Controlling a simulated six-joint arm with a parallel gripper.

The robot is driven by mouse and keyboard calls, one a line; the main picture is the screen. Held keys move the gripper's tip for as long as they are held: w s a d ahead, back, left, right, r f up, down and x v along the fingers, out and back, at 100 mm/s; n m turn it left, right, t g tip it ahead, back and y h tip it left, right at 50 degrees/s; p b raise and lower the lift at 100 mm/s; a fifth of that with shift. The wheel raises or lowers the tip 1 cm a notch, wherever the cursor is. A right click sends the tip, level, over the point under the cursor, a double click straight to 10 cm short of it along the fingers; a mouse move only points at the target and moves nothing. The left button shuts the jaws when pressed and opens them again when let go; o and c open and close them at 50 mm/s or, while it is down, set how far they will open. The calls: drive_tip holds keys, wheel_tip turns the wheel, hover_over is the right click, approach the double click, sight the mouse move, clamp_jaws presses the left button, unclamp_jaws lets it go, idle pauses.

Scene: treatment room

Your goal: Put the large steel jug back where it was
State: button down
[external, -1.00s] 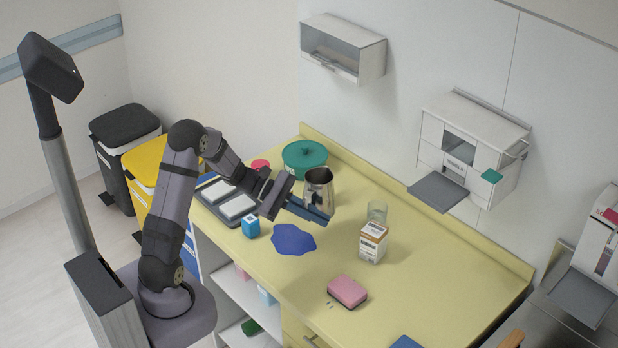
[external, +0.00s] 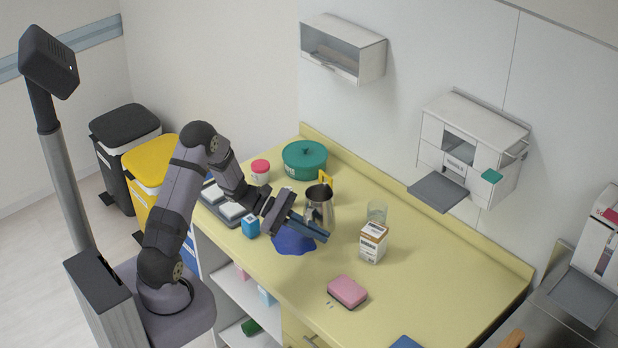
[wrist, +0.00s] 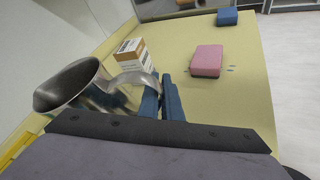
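The large steel jug (external: 319,208) is over the yellow counter, right beside my gripper (external: 312,230). In the wrist view the jug (wrist: 75,88) is at the left, its mouth facing left and its curved handle reaching to my fingers. My gripper (wrist: 162,98) looks shut on that handle, with the two fingers close together. The jug's base is partly hidden by the gripper, so I cannot tell whether it touches the counter.
A flat blue patch (external: 290,241) lies under my gripper. A blue box (external: 251,226), green pot (external: 305,161), pink-lidded jar (external: 260,171) and yellow item (external: 326,179) stand nearby. A carton (external: 373,243), glass (external: 377,212) and pink sponge (external: 347,291) are to the right.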

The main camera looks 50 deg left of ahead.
drive_tip(key=shift+f+p, duration=0.4)
drive_tip(key=shift+f, duration=1.5)
drive_tip(key=shift+f, duration=0.15)
drive_tip(key=c, duration=2)
unclamp_jaws()
